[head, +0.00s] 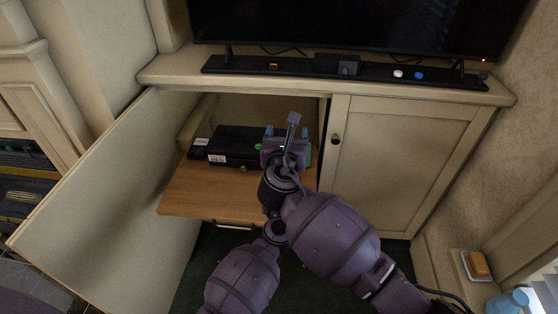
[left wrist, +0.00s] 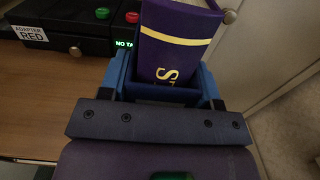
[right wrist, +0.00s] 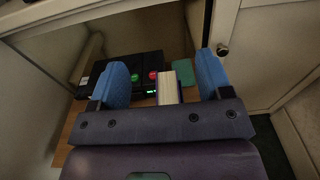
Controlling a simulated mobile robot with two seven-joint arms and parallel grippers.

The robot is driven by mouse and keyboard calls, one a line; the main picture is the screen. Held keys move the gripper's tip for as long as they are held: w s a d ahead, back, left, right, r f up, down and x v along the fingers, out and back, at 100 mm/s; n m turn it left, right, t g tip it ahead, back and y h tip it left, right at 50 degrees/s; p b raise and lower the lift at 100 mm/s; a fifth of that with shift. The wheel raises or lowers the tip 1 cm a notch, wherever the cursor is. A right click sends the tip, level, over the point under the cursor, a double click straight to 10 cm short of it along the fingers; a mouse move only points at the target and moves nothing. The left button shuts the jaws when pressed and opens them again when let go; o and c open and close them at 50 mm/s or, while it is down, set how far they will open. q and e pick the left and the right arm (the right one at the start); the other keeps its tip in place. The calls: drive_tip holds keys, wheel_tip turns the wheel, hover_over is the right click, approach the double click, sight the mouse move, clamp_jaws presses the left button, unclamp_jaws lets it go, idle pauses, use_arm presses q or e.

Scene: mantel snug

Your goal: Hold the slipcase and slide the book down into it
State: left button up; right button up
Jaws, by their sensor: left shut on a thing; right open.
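In the left wrist view a purple book (left wrist: 178,40) with a yellow band and yellow lettering stands partly in a dark blue slipcase (left wrist: 160,92), its upper part sticking out. My left gripper (left wrist: 160,88) is shut on the slipcase, one blue finger on each side. In the right wrist view the book's cream page edges (right wrist: 168,86) show between the widely parted blue fingers of my right gripper (right wrist: 163,82), with visible gaps on both sides. In the head view the arms overlap and largely hide book and slipcase; how deep the book sits cannot be told.
A black device (head: 235,144) with a lit green display stands on the pull-out wooden shelf (head: 200,190), beside the work. A green pad (right wrist: 183,71) lies beyond. The open cabinet door (head: 110,195) is on the left, the closed door (head: 385,165) on the right.

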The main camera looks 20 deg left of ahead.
use_arm(q)
drive_tip(key=shift+w+a+r, duration=0.1)
drive_tip(key=shift+w+a, duration=0.2)
drive_tip(key=shift+a, duration=0.05)
use_arm(e)
drive_tip(key=v, duration=1)
drive_tip(key=shift+s+a+f, duration=0.35)
drive_tip(key=shift+f, duration=0.05)
use_arm(q)
drive_tip(key=o, duration=1)
drive_tip(key=shift+o, duration=0.2)
drive_tip(key=shift+s, duration=0.1)
drive_tip(key=v, duration=0.8)
use_arm(e)
drive_tip(key=shift+w+d+f, duration=0.1)
use_arm(q)
drive_tip(key=shift+r, duration=0.2)
use_arm(e)
drive_tip(key=shift+f, duration=0.1)
